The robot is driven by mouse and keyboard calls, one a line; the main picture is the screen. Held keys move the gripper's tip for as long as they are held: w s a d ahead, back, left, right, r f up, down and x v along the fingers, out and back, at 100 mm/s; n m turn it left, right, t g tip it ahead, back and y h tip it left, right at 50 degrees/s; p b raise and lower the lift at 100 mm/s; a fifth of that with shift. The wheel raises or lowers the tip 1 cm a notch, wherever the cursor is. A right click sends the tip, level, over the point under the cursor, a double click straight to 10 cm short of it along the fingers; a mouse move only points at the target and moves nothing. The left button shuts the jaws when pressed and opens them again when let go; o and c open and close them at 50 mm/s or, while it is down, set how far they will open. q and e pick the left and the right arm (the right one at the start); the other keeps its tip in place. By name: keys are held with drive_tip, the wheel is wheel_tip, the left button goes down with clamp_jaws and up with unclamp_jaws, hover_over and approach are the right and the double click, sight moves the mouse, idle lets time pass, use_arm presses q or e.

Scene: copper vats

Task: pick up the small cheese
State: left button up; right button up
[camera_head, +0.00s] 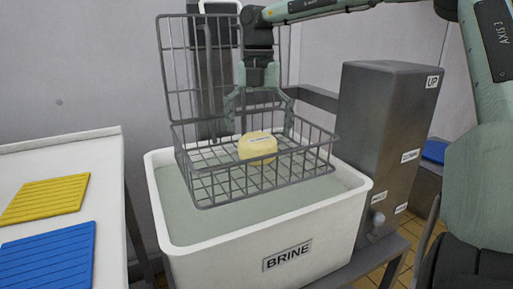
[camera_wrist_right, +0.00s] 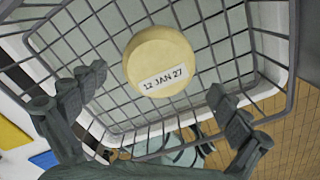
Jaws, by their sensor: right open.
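The small cheese (camera_head: 258,150) is a pale yellow round in the wire basket (camera_head: 258,184) above the brine vat. In the right wrist view the cheese (camera_wrist_right: 160,62) carries a label reading "12 JAN 27" and lies on the basket's wire floor (camera_wrist_right: 208,41). My right gripper (camera_head: 262,116) is open and points down just above the cheese, its fingers spread to either side. In the right wrist view the right gripper (camera_wrist_right: 156,90) is empty, with the cheese beyond its fingertips. My left gripper does not show.
The basket's lid (camera_head: 188,60) stands raised behind. The white brine vat (camera_head: 235,262) holds liquid under the basket. A grey control box (camera_head: 385,120) stands at right. At left, a white table (camera_head: 60,153) bears a yellow mat (camera_head: 45,199) and a blue mat (camera_head: 48,259).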

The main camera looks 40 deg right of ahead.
sight(257, 138)
wheel_tip(257, 138, down, 4)
drive_tip(key=shift+w+a+f, duration=0.1)
drive_tip(key=shift+f, duration=0.05)
drive_tip(key=c, duration=1.5)
drive_tip(key=shift+c, duration=0.3)
drive_tip(key=shift+r, duration=0.2)
